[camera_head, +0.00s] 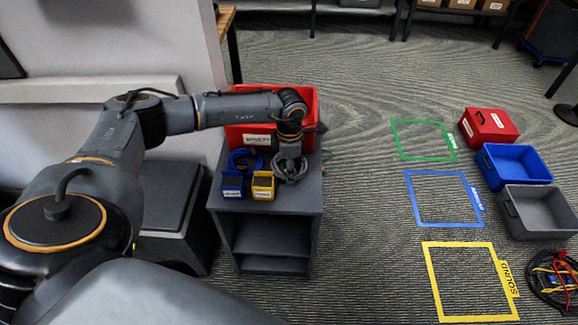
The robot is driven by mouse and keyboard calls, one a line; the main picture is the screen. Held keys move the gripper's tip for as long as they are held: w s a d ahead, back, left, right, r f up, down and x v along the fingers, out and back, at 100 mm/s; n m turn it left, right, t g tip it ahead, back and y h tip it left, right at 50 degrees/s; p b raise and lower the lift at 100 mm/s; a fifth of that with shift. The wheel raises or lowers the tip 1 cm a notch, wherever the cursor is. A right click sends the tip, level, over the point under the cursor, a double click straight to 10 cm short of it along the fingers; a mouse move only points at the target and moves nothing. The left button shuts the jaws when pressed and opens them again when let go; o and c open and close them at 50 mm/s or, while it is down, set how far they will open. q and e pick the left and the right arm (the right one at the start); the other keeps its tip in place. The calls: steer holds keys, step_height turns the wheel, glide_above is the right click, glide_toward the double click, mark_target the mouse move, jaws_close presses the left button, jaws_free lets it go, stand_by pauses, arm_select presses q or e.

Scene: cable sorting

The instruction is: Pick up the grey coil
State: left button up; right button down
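The grey coil (281,172) lies on top of the dark grey shelf unit (290,201), in front of the red bin (236,128). My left gripper (290,160) points down directly over the coil, with its fingertips at or just inside the ring. The fingers are small and partly merge with the coil, so I cannot tell whether they are open or touching it. My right gripper is not in view.
A blue coil (236,158), a blue box (232,185) and a yellow box (263,185) sit left of the grey coil. Green, blue and yellow floor outlines lie right, beside red, blue (515,164) and grey bins. Tangled cables (555,283) lie lower right.

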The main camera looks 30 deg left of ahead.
arm_select(q)
jaws_close()
steer(key=shift+r, duration=0.1)
